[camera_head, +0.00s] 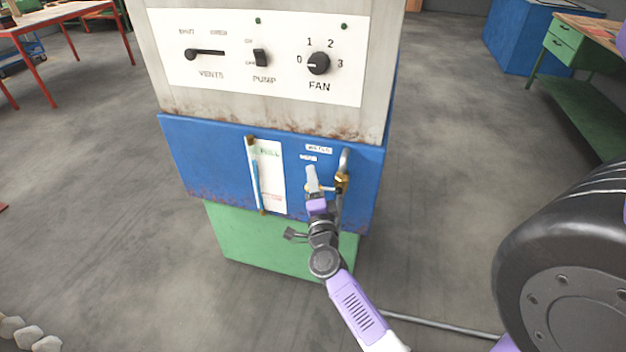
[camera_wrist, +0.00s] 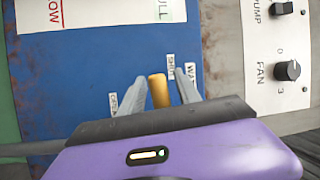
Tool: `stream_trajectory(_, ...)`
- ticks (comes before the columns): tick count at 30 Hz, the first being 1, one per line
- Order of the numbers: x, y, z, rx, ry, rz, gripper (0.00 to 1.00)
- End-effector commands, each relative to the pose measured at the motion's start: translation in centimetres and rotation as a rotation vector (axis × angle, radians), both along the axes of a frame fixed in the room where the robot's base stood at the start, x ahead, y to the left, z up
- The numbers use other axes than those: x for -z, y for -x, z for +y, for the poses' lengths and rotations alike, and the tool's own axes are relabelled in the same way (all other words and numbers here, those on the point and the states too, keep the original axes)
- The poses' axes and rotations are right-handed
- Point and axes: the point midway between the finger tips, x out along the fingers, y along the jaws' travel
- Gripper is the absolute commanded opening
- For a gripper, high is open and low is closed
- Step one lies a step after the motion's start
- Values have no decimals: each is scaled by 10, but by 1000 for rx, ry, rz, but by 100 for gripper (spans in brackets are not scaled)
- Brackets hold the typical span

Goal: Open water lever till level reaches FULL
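The water valve's brass body (camera_head: 342,182) sits on the right of the blue panel, on a grey pipe. In the wrist view its yellow lever (camera_wrist: 158,90) stands between the fingers of my gripper (camera_wrist: 161,76), with a narrow gap on each side. The gripper (camera_head: 312,172) is in front of the valve in the head view and hides part of the lever. The OPEN label (camera_wrist: 113,103) is left of the lever and the SHUT label (camera_wrist: 171,67) right of it. The gauge tube (camera_head: 256,185) shows blue water, its top seemingly a little below the FULL mark (camera_head: 269,153).
A white control panel (camera_head: 225,82) with vents, pump and fan controls is above the blue panel (camera_head: 215,165). A green base (camera_head: 235,238) is below. A large black wheel (camera_head: 565,265) stands at the right.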

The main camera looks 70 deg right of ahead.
Motion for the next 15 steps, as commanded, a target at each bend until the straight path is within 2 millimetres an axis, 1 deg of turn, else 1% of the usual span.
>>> stream_trajectory(3,-1,-3,-5,0,0,0,40)
stream_trajectory(10,-1,-3,-5,-1,0,1,40)
stream_trajectory(11,-1,-3,-5,-1,0,1,38)
stream_trajectory(15,-1,-3,-5,-1,0,1,10)
